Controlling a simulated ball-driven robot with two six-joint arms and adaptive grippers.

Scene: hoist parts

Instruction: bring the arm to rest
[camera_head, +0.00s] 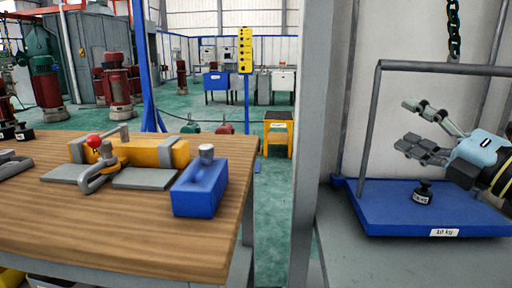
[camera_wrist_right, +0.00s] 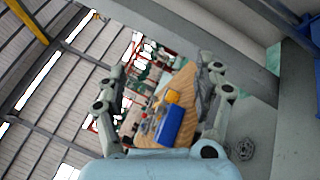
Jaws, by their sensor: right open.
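My right gripper (camera_head: 405,126) comes in from the right edge of the head view. It is open and empty, its two fingers spread and pointing left, above a blue platform (camera_head: 385,212) with a grey frame. A small black weight (camera_head: 423,192) stands upright on that platform, below the fingers and apart from them. In the right wrist view the open fingers (camera_wrist_right: 162,105) have nothing between them up close; the wooden bench and a blue block (camera_wrist_right: 170,125) show beyond. My left gripper is not in view.
A wooden bench (camera_head: 150,235) at left holds a blue block (camera_head: 200,187), a yellow block (camera_head: 170,153), grey plates and a shackle-like part with a red ball (camera_head: 94,141). A grey post (camera_head: 311,150) stands between bench and platform. A chain (camera_head: 453,30) hangs above the frame.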

